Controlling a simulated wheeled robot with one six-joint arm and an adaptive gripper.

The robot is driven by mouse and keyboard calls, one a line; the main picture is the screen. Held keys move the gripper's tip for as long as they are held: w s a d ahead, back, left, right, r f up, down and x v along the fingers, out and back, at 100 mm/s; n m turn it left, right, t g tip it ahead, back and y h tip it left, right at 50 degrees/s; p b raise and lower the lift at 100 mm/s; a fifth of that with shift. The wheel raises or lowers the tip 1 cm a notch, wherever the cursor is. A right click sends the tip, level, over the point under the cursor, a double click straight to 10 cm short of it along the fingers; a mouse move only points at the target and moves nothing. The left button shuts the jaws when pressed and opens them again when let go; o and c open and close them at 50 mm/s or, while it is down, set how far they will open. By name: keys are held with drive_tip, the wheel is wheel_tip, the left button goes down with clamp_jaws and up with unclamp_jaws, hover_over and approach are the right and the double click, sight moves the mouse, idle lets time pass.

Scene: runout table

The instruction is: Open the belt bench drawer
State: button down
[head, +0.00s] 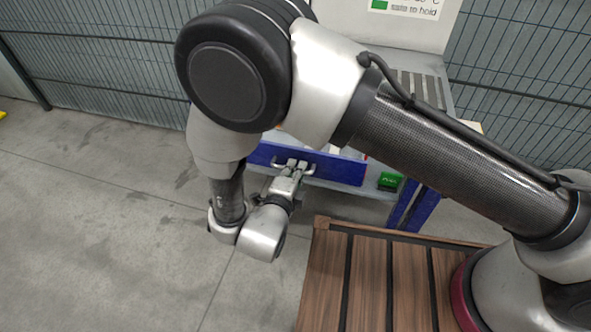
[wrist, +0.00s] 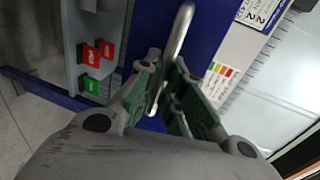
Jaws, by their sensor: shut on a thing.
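The belt bench drawer has a blue front (head: 338,168), seen past my arm in the head view. It also fills the upper middle of the wrist view (wrist: 208,25). A silver bar handle (head: 311,169) is fixed to this front and runs between my fingers in the wrist view (wrist: 181,32). My gripper (head: 291,166) is shut on the handle, with its green-padded fingers on either side (wrist: 163,88). Light surfaces with printed labels (wrist: 238,62) show beyond the front's edge; how far the drawer stands out is hard to tell, as my arm hides much of the bench.
A brown slatted surface (head: 375,270) is in front. Floor at left (head: 90,220) is clear; mesh fence (head: 100,60) stands behind.

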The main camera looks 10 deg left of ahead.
drive_tip(key=shift+s, duration=0.1)
drive_tip(key=v, duration=0.3)
drive_tip(key=shift+s+f, duration=0.25)
drive_tip(key=shift+f, duration=0.05)
drive_tip(key=c, duration=1.8)
unclamp_jaws()
drive_tip(key=shift+s, duration=0.1)
drive_tip(key=v, duration=1.1)
drive_tip(key=shift+s+a, duration=0.15)
drive_tip(key=shift+s, duration=0.2)
